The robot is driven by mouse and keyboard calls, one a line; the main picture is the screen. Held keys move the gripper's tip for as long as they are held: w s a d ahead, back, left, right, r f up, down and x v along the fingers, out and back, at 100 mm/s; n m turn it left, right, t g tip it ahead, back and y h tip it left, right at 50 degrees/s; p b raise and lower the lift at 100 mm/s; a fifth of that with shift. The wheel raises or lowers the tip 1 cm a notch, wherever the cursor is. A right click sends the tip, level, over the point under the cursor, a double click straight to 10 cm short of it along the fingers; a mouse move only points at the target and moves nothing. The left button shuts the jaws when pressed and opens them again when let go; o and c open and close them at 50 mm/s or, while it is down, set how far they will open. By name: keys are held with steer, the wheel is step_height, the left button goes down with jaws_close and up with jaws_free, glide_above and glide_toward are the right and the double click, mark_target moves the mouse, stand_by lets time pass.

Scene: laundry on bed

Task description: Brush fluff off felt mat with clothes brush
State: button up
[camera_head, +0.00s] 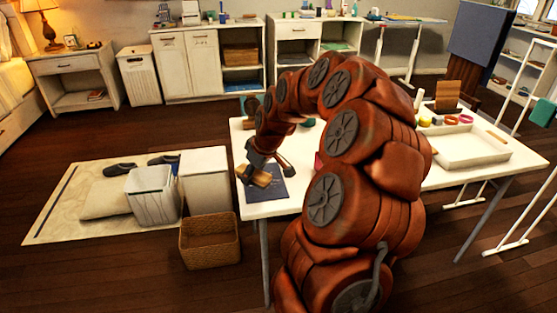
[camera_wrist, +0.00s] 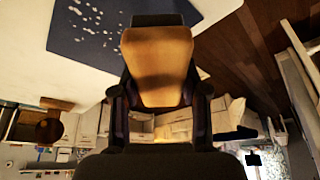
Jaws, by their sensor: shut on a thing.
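The dark blue felt mat (camera_head: 281,190) lies flat at the left front corner of the white table. In the wrist view the mat (camera_wrist: 70,45) carries several scattered white bits of fluff (camera_wrist: 92,20). My gripper (camera_head: 252,174) is at the mat's upper left, shut on the clothes brush (camera_head: 262,180). In the wrist view the brush's tan wooden back (camera_wrist: 157,65) sits between the two dark fingers of my gripper (camera_wrist: 157,92), with a dark part at its far end. I cannot tell whether the brush touches the mat. My arm hides part of the table.
On the table's right stands a shallow white tray (camera_head: 440,159), with colored rolls (camera_head: 451,120) behind it. On the floor left of the table are a wicker basket (camera_head: 210,243), a white bin (camera_head: 153,203) and a white box (camera_head: 205,166). The table's left edge is close to the mat.

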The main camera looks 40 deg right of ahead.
steer(key=shift+r+p, duration=0.35)
steer(key=shift+r, duration=1.5)
